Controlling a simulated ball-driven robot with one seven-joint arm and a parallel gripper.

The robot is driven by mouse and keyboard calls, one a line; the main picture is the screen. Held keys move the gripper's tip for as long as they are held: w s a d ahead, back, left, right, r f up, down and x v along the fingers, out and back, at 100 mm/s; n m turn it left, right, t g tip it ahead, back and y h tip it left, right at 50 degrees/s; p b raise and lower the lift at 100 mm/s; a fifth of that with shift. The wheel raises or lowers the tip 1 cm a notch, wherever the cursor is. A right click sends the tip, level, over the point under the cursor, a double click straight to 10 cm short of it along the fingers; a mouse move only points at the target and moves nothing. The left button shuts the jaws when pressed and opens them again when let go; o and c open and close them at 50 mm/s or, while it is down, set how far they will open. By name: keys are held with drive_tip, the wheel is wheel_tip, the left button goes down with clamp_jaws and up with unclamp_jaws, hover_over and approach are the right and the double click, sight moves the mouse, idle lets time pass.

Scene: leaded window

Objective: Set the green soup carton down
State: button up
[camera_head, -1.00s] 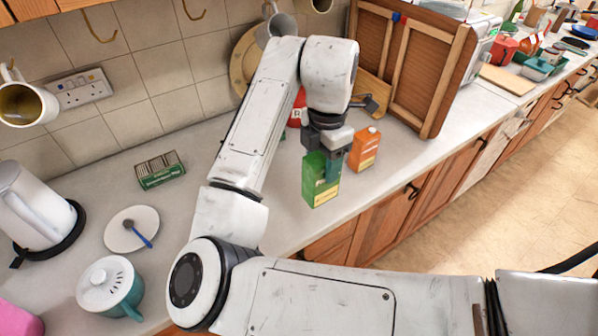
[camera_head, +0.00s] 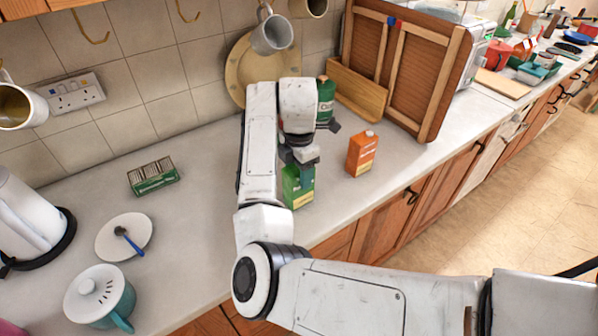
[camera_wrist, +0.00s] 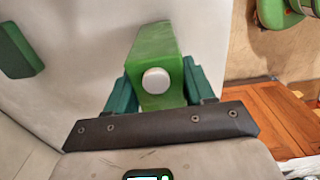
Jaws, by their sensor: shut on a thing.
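The green soup carton (camera_head: 299,192) is upright in my gripper (camera_head: 298,166), over the worktop near its front edge. In the wrist view the carton (camera_wrist: 160,50) has a white round cap (camera_wrist: 156,80) facing me, and the green fingers of my gripper (camera_wrist: 158,92) press on its two sides. My wrist hides the carton's upper part in the head view. I cannot tell whether its base touches the worktop (camera_head: 205,205). An orange carton (camera_head: 362,154) stands upright to its right, apart from it.
A green box (camera_head: 153,176), a plate with a blue-handled spoon (camera_head: 128,239) and a teal pot (camera_head: 100,296) stand on the left. A dark green container (camera_head: 325,103) and a wooden rack (camera_head: 408,65) stand behind.

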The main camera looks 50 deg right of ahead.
drive_tip(key=shift+f, duration=0.15)
drive_tip(key=o, duration=1.1)
drive_tip(key=shift+o, duration=0.2)
wheel_tip(320, 180, up, 12)
drive_tip(key=p, duration=0.2)
drive_tip(key=s+d+f+m+t+h, duration=0.1)
drive_tip(key=s+d+f+m+h, duration=0.35)
drive_tip(key=s+f+m, duration=0.55)
drive_tip(key=s+a+f+m+y, duration=0.2)
drive_tip(key=s+a+f, duration=0.4)
drive_tip(key=s+a, duration=0.2)
drive_tip(key=s+a+f+m+y, duration=0.2)
drive_tip(key=s+a+f, duration=0.5)
drive_tip(key=a, duration=0.4)
drive_tip(key=shift+s+a+m, duration=0.15)
drive_tip(key=shift+s+m, duration=0.55)
drive_tip(key=shift+m, duration=0.1)
